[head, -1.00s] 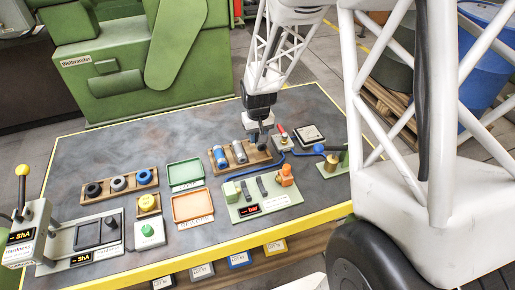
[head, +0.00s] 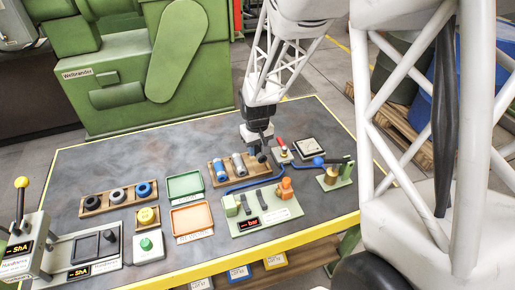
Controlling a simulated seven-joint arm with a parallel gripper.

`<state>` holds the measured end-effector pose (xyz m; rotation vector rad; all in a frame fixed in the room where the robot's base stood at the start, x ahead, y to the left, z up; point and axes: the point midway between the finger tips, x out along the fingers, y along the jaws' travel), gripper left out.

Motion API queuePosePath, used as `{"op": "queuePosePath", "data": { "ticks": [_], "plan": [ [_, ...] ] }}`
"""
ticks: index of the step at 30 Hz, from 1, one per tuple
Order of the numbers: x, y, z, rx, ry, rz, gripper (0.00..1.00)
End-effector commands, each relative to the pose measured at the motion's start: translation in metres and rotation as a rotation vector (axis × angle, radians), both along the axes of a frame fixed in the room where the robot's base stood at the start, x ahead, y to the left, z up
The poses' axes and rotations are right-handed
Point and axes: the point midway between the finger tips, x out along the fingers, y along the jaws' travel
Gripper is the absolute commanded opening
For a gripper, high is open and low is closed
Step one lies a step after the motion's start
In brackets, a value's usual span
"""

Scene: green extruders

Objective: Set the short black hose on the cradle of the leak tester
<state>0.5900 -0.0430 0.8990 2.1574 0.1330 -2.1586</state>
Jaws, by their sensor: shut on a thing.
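The short black hose (head: 262,158) is a small dark cylinder at the right end of the wooden rack. My gripper (head: 259,149) is over that end and shut on the hose. Its fingers are small and partly merge with the dark hose. I cannot tell whether the hose still touches the rack. The leak tester (head: 277,215) is a pale green plate in front of the rack, with a red-lit "bar" display, a green block at left and an orange part at right. Its cradle (head: 262,200) appears as dark grey upright pieces between them, with nothing visible lying on it.
The wooden rack (head: 233,181) also holds a blue and a grey hose. A blue tube (head: 252,183) runs between rack and tester. Green (head: 185,197) and orange (head: 192,231) trays lie left. A gauge stand (head: 332,180) is at right. The table's back left is clear.

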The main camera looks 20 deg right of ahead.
Motion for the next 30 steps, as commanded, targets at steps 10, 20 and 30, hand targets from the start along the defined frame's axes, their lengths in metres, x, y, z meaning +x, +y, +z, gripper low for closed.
{"op": "queuePosePath", "data": {
  "ticks": [10,20,30],
  "plan": [
    [-0.037,0.02,0.017,-0.001,-0.002,0.367,0.2],
    [-0.079,0.039,0.031,0.0,-0.002,0.773,0.2],
    [-0.122,0.055,0.04,0.0,-0.001,1.181,0.2]
  ]
}}
